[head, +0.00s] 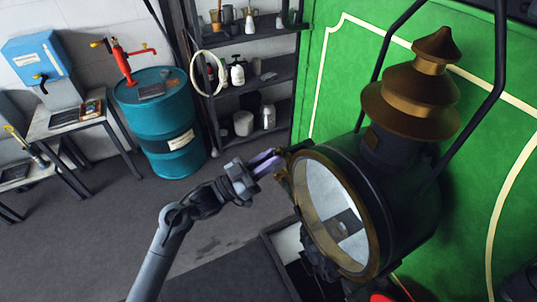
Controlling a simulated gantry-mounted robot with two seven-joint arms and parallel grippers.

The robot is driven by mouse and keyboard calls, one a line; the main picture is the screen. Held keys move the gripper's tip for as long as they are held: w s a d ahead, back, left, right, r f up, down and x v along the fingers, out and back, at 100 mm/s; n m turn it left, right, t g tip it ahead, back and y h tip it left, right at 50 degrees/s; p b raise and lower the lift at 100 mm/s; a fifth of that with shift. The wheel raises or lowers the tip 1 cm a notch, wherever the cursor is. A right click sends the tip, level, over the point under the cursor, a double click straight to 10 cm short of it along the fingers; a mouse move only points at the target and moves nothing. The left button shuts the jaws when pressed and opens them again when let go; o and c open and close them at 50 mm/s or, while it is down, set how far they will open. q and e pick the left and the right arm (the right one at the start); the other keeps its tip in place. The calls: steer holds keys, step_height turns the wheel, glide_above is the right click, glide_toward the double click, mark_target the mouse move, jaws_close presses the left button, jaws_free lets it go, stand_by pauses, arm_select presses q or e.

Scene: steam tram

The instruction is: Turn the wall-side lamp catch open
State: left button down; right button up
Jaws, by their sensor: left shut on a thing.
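A large black lamp (408,190) with a stepped brass chimney (415,90) fills the right of the head view, in front of a green panel. Its round glass front (335,212) has a brass rim and faces lower left. A small brass catch (284,172) sits at the rim's left edge, toward the wall side. My left gripper (268,164) has its purple fingertips at this catch and is shut on it. The fingers partly hide the catch, so its turn angle is unclear. My right gripper is not in view.
The green panel (350,65) with cream lining stands behind the lamp. A teal drum (165,125) with a red pump, a bench (75,120) and dark shelves (255,85) stand along the wall. The floor between them and the lamp is clear.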

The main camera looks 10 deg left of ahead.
arm_select(q)
steer(key=shift+n, duration=0.3)
steer(key=c, duration=1.2)
jaws_free()
steer(key=shift+c, duration=0.2)
steer(key=shift+a, duration=0.1)
steer(key=b+v, duration=0.3)
steer(key=v, duration=0.7)
steer(key=shift+s+a+f, duration=0.2)
steer(key=shift+s, duration=0.1)
